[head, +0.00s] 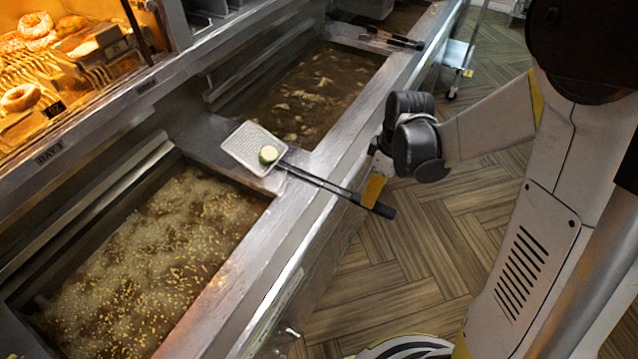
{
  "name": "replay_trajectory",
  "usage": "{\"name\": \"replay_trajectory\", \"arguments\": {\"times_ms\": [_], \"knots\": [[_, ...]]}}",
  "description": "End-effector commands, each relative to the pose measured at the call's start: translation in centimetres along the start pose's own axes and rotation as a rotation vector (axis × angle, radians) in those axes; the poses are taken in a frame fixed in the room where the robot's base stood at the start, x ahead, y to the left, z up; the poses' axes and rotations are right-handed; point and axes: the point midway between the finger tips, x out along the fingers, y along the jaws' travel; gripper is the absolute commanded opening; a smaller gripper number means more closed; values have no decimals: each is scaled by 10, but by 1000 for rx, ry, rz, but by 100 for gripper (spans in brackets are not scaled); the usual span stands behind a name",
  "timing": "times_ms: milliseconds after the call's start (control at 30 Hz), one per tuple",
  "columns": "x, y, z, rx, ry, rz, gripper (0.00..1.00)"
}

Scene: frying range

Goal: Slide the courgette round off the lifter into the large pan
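A pale green courgette round (268,154) lies on the mesh head of the lifter (243,146), towards its handle side. The lifter head is over the steel divider between two oil-filled pans; I cannot tell whether it touches the steel. Its long dark handle runs right, past the front rail and over the floor. The near pan (140,275) holds bubbling oil with many golden bits. The far pan (315,90) holds darker oil. I cannot tell for certain which is the large pan.
A dark-handled tool (392,38) lies across the far end of the range. A lit case with doughnuts (20,97) stands behind the pans at left. The steel front rail (305,200) edges the range. Wooden floor (440,235) is clear in front.

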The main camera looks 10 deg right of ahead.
Motion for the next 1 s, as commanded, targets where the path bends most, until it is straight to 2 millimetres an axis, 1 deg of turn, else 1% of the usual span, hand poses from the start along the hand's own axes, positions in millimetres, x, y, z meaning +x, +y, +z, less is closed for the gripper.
{"name": "replay_trajectory", "arguments": {"times_ms": [33,200,300,467,733,767,800,867,900,933,1000], "knots": [[12,0,0,0,0,0,54],[39,0,1,0,0,0,54],[50,0,0,0,0,0,54],[57,0,0,0,0,0,54],[56,0,0,0,0,0,54],[56,0,0,0,0,0,50],[56,0,0,0,0,0,37],[56,0,0,0,0,0,19],[56,0,0,0,0,0,7],[56,0,0,0,0,0,0],[56,0,0,0,0,0,0]]}}
